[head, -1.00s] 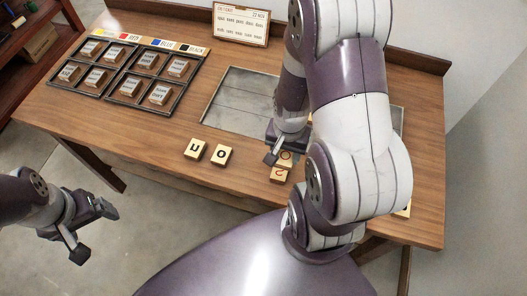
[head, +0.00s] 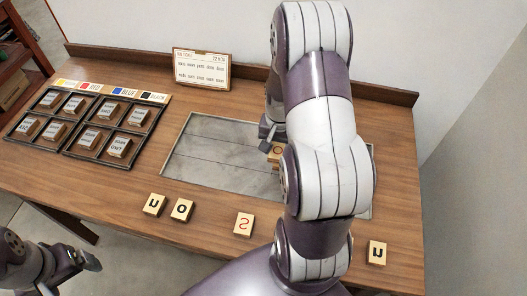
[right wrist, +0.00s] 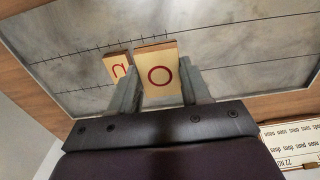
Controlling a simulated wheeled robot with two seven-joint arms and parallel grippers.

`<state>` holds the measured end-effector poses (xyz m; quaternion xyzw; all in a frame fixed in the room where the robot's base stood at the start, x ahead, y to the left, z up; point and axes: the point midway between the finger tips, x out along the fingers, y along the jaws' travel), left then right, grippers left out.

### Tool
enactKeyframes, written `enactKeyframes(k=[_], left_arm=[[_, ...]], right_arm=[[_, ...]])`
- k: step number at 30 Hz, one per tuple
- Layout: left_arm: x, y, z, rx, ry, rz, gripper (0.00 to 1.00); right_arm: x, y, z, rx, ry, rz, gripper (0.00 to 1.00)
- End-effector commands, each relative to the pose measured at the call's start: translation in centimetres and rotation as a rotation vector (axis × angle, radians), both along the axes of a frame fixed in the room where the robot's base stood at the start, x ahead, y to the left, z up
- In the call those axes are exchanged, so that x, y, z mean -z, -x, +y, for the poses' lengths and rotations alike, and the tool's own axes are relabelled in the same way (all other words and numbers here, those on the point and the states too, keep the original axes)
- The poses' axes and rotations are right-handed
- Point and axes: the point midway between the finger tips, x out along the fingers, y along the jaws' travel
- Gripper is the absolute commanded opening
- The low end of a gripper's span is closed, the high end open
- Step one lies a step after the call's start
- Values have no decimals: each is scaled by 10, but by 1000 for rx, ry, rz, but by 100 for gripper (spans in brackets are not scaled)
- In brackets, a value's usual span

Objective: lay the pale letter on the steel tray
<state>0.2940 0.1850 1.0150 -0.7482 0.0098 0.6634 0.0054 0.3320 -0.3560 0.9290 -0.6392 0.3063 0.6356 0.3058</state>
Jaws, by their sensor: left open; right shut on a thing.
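My right gripper (head: 270,145) is shut on a wooden letter block with a dark red O (head: 276,153). In the right wrist view the O block (right wrist: 159,77) sits between the two fingers (right wrist: 158,88), over the steel tray (head: 205,150). Whether it touches the tray I cannot tell. A block with a red letter (right wrist: 118,67) is just left of it there, over the tray area. My arm hides the tray's right part in the head view. My left gripper (head: 80,278) is open and empty at the lower left, partly cut off.
In front of the tray lie blocks with a black u (head: 154,205), a black o (head: 181,210) and a red S (head: 244,223). Another black u block (head: 377,253) lies at right. A sorting case (head: 62,141) stands left. A printed card (head: 201,69) stands behind.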

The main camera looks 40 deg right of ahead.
Motion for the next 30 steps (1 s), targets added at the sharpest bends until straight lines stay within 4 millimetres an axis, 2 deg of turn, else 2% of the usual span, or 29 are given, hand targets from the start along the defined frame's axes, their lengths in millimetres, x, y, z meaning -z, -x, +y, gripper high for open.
enactKeyframes(k=[6,10,13,18,20,30], left_arm=[[-6,0,0,0,0,0,88],[-8,0,0,0,0,0,88],[-9,0,0,0,0,0,88],[-13,0,0,0,0,0,88],[-14,0,0,0,0,0,88],[-10,0,0,0,0,0,88]], right_arm=[[30,-49,12,-3,-2,3,17],[41,-66,16,-1,-1,2,17],[47,-71,17,1,-2,3,17],[77,-71,17,2,-2,4,17],[83,-72,17,2,-1,2,17],[89,-72,17,2,-1,1,17]])
